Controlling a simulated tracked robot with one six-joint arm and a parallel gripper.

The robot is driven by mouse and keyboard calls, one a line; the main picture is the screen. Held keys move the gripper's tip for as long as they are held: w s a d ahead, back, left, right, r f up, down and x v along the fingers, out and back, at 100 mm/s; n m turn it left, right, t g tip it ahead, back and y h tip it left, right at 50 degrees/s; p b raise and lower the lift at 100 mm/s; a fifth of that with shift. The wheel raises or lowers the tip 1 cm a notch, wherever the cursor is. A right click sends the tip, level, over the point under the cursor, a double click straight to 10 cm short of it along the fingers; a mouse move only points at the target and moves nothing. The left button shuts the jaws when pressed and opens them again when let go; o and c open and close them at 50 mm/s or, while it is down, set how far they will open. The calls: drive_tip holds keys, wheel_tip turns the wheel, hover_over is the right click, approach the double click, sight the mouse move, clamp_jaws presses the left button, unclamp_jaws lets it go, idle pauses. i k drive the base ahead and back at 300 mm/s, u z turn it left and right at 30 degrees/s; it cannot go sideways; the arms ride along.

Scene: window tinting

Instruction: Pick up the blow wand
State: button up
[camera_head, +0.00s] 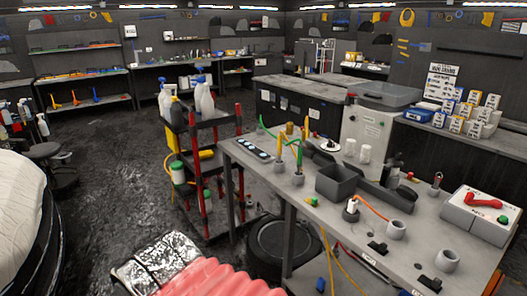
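I cannot tell for certain which thing is the blow wand. One candidate is a small white-topped tool (351,207) upright in a dark round holder on the grey workbench (325,212), with an orange hose (372,208) running from it toward a grey cup (397,229). Other candidates are slim yellow tools (299,157) standing in grey cups toward the bench's left end, with green tubing (266,127) near them. A small dark upright tool (436,181) stands farther right. My gripper is not in view, so its state does not show.
A dark cart with red posts (205,205) and spray bottles (204,98) stands left of the bench. A grey bin (337,182) and a white box with a red handle (481,209) take up bench space. Open floor (110,170) lies left.

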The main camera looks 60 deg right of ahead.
sight(279, 137)
drive_tip(key=z, duration=0.05)
drive_tip(key=i, duration=1.95)
drive_tip(key=z, duration=2.55)
drive_tip(key=i, duration=0.2)
drive_tip(key=u, duration=0.15)
